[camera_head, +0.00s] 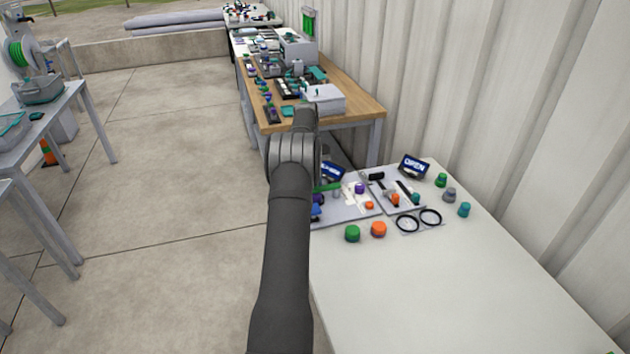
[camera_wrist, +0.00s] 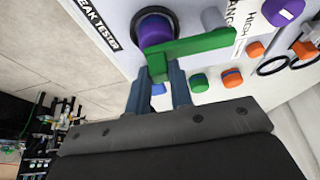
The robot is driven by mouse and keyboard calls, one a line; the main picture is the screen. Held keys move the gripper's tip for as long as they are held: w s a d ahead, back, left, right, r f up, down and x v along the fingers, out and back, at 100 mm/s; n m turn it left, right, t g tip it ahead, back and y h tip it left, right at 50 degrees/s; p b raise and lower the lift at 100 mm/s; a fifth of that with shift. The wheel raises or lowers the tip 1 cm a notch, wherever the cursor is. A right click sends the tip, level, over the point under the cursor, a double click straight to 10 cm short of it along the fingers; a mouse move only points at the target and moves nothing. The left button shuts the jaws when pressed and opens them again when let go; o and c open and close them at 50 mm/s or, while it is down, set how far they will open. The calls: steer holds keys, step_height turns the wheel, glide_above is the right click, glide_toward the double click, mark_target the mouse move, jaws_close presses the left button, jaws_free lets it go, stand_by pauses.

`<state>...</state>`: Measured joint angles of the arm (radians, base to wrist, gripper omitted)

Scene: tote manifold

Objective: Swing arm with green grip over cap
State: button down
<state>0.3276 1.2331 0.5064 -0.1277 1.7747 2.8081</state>
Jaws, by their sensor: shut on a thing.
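My gripper (camera_wrist: 161,82) is shut on the green grip (camera_wrist: 157,66) at one end of a green swing arm (camera_wrist: 205,44) in the wrist view. The arm's other end lies near a grey post (camera_wrist: 212,18). A purple cap (camera_wrist: 153,30) sits in a dark round ring just beyond the grip. The green arm crosses in front of the cap's near edge; I cannot tell whether it is above the cap. The green arm (camera_head: 328,187) and purple cap (camera_head: 318,200) show partly in the head view, where my own arm hides the gripper.
The grey panel (camera_head: 345,214) also bears another purple cap (camera_head: 360,188) and an orange knob (camera_head: 369,205). A green knob (camera_head: 352,233) and an orange knob (camera_head: 378,229) stand in front. Two black rings (camera_head: 419,220) lie to the right. The white table's (camera_head: 440,290) near part is clear.

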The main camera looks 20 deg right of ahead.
steer(key=shift+w+r, duration=0.1)
stand_by(0.4)
steer(key=c, duration=1.3)
jaws_free()
steer(key=r, duration=0.4)
steer(key=shift+s+d+r, duration=0.2)
steer(key=shift+r, duration=0.1)
steer(key=s+d+r, duration=0.2)
steer(key=s, duration=0.1)
steer(key=s+d+r, duration=0.4)
steer(key=s+d, duration=0.1)
steer(key=shift+s+r, duration=0.15)
steer(key=shift+s, duration=0.2)
